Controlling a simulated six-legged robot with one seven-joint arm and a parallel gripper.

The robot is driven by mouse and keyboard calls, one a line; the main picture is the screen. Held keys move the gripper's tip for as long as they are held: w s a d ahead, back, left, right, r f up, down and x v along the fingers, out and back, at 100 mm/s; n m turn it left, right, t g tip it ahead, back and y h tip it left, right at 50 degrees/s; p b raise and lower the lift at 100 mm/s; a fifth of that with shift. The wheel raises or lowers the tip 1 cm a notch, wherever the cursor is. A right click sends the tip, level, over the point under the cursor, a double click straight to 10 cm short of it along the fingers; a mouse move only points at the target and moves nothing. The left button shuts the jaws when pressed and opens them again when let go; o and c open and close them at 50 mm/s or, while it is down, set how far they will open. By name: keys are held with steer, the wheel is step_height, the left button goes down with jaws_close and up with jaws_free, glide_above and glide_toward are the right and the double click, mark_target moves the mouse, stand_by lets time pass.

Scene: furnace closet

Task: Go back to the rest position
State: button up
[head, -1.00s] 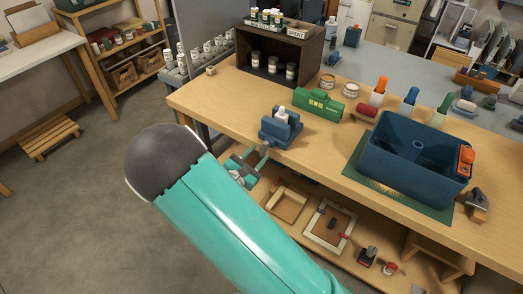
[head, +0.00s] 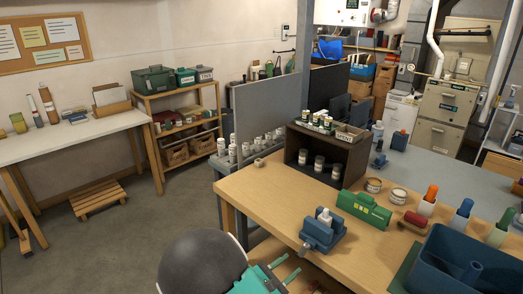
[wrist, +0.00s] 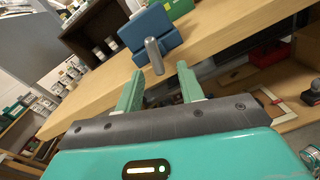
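My gripper (wrist: 160,70) is open in the wrist view, with its two green fingers apart and nothing held between them. In the head view my gripper (head: 288,270) shows low in the picture, just off the front edge of the wooden workbench (head: 265,195), partly hidden by my own arm. A blue vise-like block (head: 321,233) stands on the bench close beyond the fingers, with a pale bottle-like piece at its top. The blue block (wrist: 148,28) also shows ahead of the fingers in the wrist view, with a grey rod (wrist: 154,55) in front of it.
A green case (head: 363,210), a dark shelf box (head: 325,160) and a blue bin (head: 455,265) stand on the bench. A low wooden stool (head: 98,198) is on the floor at left.

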steer(key=s+d+r+m+g+y, duration=0.5)
steer(key=s+d+r+m+g, duration=0.5)
steer(key=s+m, duration=0.25)
steer(key=s+a+r+m+t+y, duration=0.4)
steer(key=s+r+m+y, duration=0.4)
steer(key=r, duration=0.4)
steer(key=shift+s+a+r+m+y, duration=0.2)
steer(key=shift+s+a+m+y, duration=0.2)
steer(key=shift+s+a+m, duration=0.35)
